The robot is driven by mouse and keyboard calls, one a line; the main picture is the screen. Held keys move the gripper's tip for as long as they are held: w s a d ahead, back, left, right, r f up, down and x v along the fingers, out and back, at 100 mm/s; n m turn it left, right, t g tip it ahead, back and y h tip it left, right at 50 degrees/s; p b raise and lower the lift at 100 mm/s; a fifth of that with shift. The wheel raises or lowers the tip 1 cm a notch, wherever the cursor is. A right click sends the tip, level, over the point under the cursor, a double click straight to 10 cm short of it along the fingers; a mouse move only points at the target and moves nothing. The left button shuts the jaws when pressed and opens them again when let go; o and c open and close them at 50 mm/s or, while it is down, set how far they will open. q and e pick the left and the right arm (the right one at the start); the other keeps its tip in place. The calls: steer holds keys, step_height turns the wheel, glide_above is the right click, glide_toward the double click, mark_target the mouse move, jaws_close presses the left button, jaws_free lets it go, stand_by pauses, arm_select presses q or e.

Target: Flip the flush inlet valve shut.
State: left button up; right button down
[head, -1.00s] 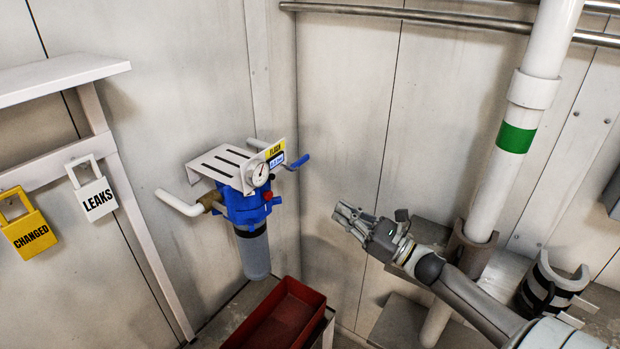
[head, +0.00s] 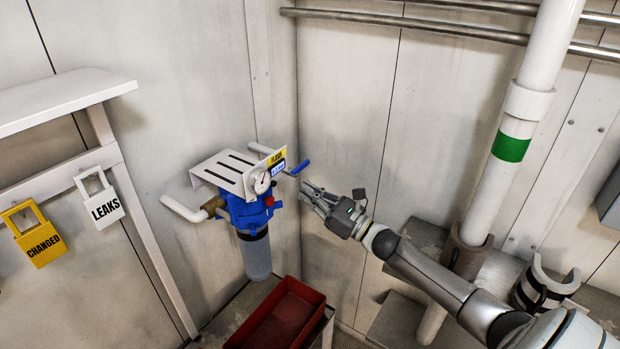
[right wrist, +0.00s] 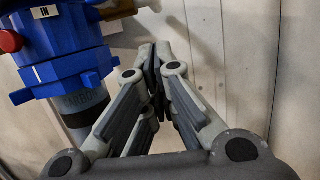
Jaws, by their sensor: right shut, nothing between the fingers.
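The flush inlet valve shows a blue lever handle (head: 300,167) at the right of the blue filter housing (head: 250,212), under the yellow flush label (head: 277,157). The handle slants up to the right, out from the pipe. My right gripper (head: 306,190) is just below and right of the handle, with a small gap seeming to lie between them. Its fingers (right wrist: 158,70) are shut and empty in the right wrist view, beside the blue housing (right wrist: 65,45). The handle is not seen in that view. My left gripper is not in view.
A white bracket with a gauge (head: 262,183) sits over the housing, and a red knob (head: 269,201) is on its side. A red tray (head: 275,318) stands below. A white pipe with a green band (head: 510,147) rises at right. Yellow (head: 40,246) and white (head: 104,208) tags hang at left.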

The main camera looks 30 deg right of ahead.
mark_target(297, 167)
arm_select(q)
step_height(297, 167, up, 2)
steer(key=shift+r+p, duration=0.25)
steer(key=shift+p, duration=0.55)
arm_select(e)
step_height(297, 167, up, 4)
steer(key=shift+s+f, duration=0.15)
steer(key=shift+f, duration=0.05)
